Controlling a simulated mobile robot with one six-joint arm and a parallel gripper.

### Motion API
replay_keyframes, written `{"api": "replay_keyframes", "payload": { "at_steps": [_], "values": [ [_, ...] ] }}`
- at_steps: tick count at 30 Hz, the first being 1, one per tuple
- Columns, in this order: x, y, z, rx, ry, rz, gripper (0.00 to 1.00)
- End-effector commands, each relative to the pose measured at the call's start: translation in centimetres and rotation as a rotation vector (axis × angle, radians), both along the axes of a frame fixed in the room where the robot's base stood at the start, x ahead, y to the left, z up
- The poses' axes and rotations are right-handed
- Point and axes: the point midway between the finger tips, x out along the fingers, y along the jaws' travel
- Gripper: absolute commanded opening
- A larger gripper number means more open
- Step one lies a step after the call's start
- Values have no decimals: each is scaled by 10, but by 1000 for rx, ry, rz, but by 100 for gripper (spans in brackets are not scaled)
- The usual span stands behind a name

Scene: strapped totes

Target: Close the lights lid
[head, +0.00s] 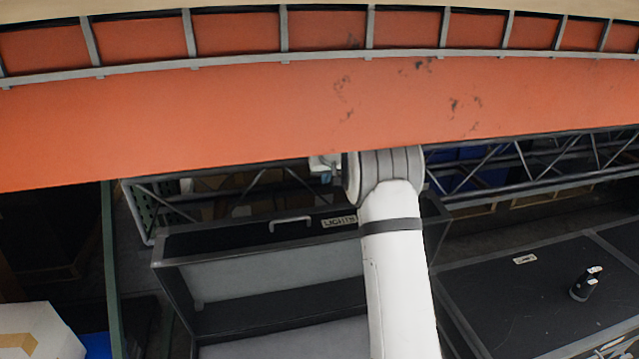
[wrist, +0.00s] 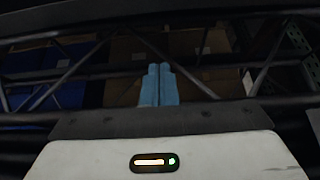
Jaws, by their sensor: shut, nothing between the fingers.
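The lights tote (head: 172,290) stands open left of my arm in the head view, with pale grey inner walls and a dark band across the inside. A black panel with a metal handle and a "LIGHTS" label (head: 339,221) runs along its far side; it looks like the raised lid, seen at a steep angle. My arm covers the tote's right part. My gripper shows in the wrist view (wrist: 158,84) as two light-blue fingers, shut together and empty. I see no contact with the lid.
A wide orange beam (head: 230,110) crosses above the tote. A second black tote (head: 500,310), shut, with a small black device (head: 586,284) on it, stands at right. A white box (head: 38,332) is at lower left. Metal trusses and cartons stand behind; they fill the wrist view.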

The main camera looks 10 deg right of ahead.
Motion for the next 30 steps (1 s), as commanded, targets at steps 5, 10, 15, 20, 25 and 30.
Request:
{"api": "replay_keyframes", "payload": {
  "at_steps": [5,10,15,20,25,30],
  "values": [
    [16,4,-29,1,5,6,0],
    [32,6,-57,1,5,9,0],
    [41,7,-76,1,2,11,0],
    [23,8,-78,1,2,11,0],
    [9,8,-81,0,2,12,0],
    [4,8,-83,0,1,12,0]
  ]
}}
